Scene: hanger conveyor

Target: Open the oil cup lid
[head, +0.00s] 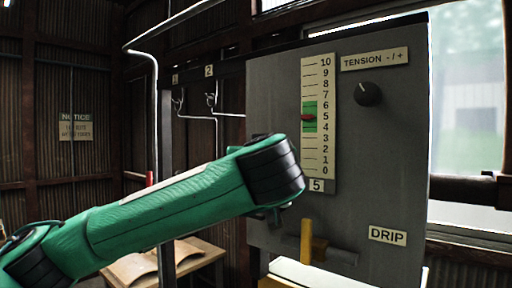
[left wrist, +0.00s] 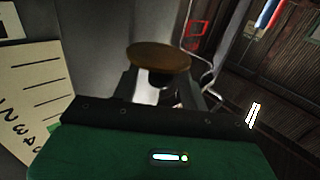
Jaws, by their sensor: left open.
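In the left wrist view a round brass-coloured disc (left wrist: 158,57), which looks like the oil cup lid, sits on a dark stem or cup, flat side toward the camera. My left gripper (left wrist: 160,92) is open, with its two fingers showing on either side below the disc. I cannot tell whether they touch it. In the head view my green left arm reaches across to the grey panel (head: 400,150), and its wrist hides the oil cup and most of the gripper (head: 271,214). My right gripper is in neither view.
The panel carries a 0–10 scale (head: 318,120), a tension knob (head: 368,93) and a DRIP label (head: 387,236). A yellow lever (head: 306,240) stands below the wrist. Wire hangers (head: 212,99) hang behind the arm. A wooden table (head: 200,258) is at lower left.

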